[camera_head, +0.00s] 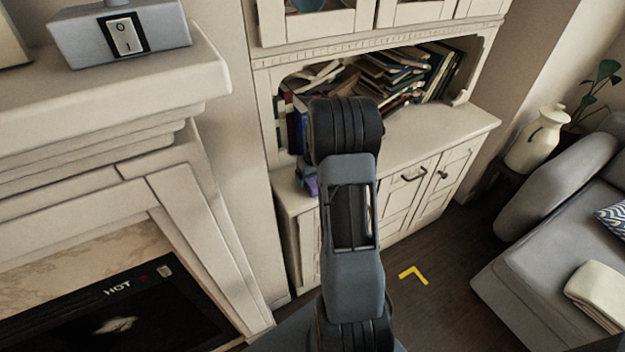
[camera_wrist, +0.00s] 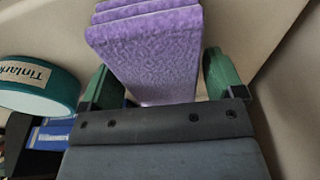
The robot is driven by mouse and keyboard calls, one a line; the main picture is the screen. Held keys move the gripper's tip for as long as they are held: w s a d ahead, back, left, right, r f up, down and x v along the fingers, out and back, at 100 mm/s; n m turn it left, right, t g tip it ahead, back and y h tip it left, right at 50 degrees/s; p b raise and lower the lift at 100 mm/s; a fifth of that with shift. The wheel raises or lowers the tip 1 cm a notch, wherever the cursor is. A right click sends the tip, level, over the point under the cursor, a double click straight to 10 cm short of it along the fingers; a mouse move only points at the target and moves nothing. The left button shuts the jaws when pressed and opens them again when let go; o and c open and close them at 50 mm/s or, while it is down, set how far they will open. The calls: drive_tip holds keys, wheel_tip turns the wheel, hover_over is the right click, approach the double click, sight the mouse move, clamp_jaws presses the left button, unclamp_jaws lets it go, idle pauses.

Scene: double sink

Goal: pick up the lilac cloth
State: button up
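The lilac cloth (camera_wrist: 150,45) is a thick, folded, textured bundle in the wrist view. It reaches down between the two green fingers of my gripper (camera_wrist: 163,85). One finger stands at each side of the cloth, and the fingers are wide apart. I cannot tell whether either finger touches it. In the head view a small purple patch (camera_head: 311,184) shows on the cabinet counter, just left of my arm, and looks like the cloth.
A teal round item with a "Tinlark" label (camera_wrist: 38,86) and blue books (camera_wrist: 50,134) are close on the left in the wrist view. Piled books (camera_head: 400,75) fill the cabinet niche. The mantel (camera_head: 110,90) is at the left and a grey sofa (camera_head: 560,240) at the right.

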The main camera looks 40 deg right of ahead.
drive_tip(key=c, duration=0.7)
drive_tip(key=shift+r, duration=0.1)
drive_tip(key=shift+r, duration=0.55)
drive_tip(key=s+r, duration=0.1)
drive_tip(key=r, duration=0.1)
drive_tip(key=s+r, duration=0.2)
drive_tip(key=r, duration=0.1)
drive_tip(key=s+r, duration=0.1)
drive_tip(key=r, duration=0.1)
drive_tip(key=shift+s+a+r, duration=0.3)
drive_tip(key=shift+s+r, duration=0.05)
drive_tip(key=shift+s, duration=0.05)
drive_tip(key=s+a+r+b, duration=0.1)
drive_tip(key=s+r, duration=0.3)
drive_tip(key=s, duration=0.5)
drive_tip(key=shift+a, duration=0.2)
